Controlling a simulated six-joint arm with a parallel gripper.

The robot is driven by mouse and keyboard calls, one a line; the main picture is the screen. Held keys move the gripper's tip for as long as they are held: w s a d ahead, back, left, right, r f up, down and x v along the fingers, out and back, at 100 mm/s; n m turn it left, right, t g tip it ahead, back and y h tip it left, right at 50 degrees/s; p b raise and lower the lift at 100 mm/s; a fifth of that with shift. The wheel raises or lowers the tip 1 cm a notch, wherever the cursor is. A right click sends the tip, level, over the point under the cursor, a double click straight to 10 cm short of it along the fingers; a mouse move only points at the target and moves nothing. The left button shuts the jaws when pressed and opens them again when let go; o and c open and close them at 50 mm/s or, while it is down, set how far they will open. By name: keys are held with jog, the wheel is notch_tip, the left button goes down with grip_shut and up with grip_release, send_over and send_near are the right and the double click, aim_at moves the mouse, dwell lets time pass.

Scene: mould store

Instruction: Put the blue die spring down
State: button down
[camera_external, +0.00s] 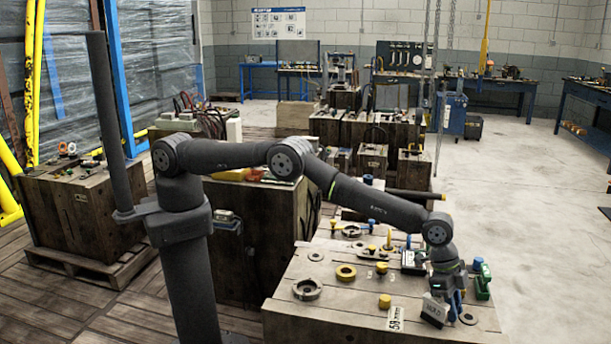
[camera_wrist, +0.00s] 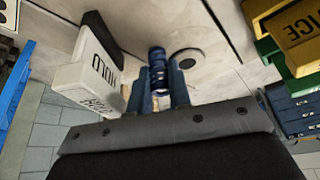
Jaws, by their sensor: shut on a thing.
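My gripper (camera_wrist: 157,90) is shut on the blue die spring (camera_wrist: 158,66), which shows between the two fingers in the wrist view. In the external view my gripper (camera_external: 453,305) points down low over the near right part of the wooden crate top (camera_external: 350,318). The spring is mostly hidden by the gripper there. I cannot tell whether the spring touches the wood.
A white lettered box (camera_wrist: 92,72) stands close beside the gripper on the left. A flat ring (camera_wrist: 187,58) lies just right of the spring. Green and yellow boxes (camera_wrist: 291,38) are farther right.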

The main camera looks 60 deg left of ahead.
jog(key=shift+f, duration=0.1)
jog(key=c, duration=1.6)
grip_release()
jog(key=shift+f, duration=0.1)
jog(key=shift+a+r, duration=0.15)
jog(key=shift+r, duration=0.45)
jog(key=v, duration=1.1)
